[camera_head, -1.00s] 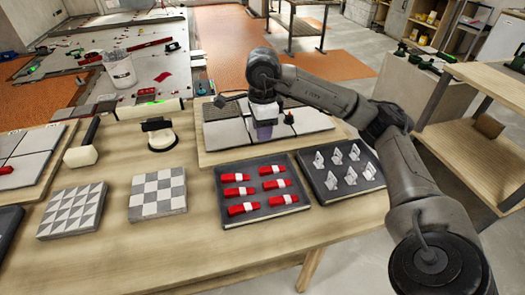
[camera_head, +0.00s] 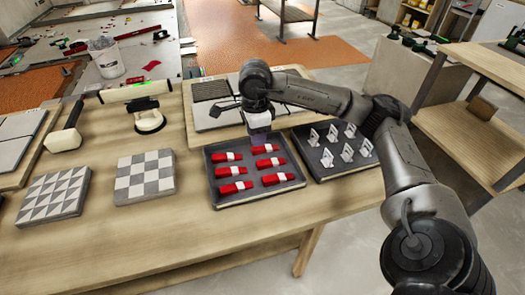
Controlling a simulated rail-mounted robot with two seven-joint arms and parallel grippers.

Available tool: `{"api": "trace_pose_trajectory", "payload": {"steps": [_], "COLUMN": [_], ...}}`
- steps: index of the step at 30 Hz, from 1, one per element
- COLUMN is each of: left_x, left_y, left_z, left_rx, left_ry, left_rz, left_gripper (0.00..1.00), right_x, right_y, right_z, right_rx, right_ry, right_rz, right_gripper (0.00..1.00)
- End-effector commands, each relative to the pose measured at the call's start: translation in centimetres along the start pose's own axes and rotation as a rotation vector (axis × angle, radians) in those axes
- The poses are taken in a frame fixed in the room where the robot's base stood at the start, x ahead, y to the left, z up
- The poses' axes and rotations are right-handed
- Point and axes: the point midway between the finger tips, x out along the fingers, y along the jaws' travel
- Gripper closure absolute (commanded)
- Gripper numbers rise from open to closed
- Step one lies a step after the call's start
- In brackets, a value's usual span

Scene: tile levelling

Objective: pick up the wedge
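Several red wedges with pale bands lie in two columns in a dark tray (camera_head: 210,200) on the wooden table. The back right wedge (camera_head: 265,149) is just below and in front of my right gripper. A middle right wedge (camera_head: 270,162) and a front right wedge (camera_head: 278,178) lie nearer. My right gripper (camera_head: 261,136) points down over the tray's back edge. Its fingertips are small and mostly hidden, so I cannot tell whether they are open. No wedge shows lifted. My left gripper is not in view.
A second dark tray (camera_head: 318,174) with several white clips stands to the right, under my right arm. Grey tiles (camera_head: 213,89) lie on a board behind. Two patterned tiles (camera_head: 145,188), a suction cup (camera_head: 148,120) and a mallet (camera_head: 63,139) are left. The table front is clear.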

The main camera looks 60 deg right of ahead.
Motion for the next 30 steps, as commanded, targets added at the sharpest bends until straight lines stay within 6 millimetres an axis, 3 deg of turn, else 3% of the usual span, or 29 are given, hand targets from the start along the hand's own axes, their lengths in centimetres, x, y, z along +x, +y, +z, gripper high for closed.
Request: {"api": "trace_pose_trajectory", "payload": {"steps": [10, 20, 30], "left_x": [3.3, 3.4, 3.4], "left_y": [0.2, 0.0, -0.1], "left_z": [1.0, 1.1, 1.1], "left_rx": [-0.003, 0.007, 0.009], "left_ry": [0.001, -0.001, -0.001], "left_rz": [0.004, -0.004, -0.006], "left_gripper": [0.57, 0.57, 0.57], "right_x": [4.4, 4.7, 4.7], "right_y": [0.2, 0.1, 0.1], "right_z": [-0.2, -0.2, -0.2], "right_rx": [-0.001, 0.0, 0.0], "right_ry": [0.001, 0.001, 0.001], "right_rz": [0.002, 0.0, 0.001], "right_gripper": [0.64, 0.65, 0.97]}}
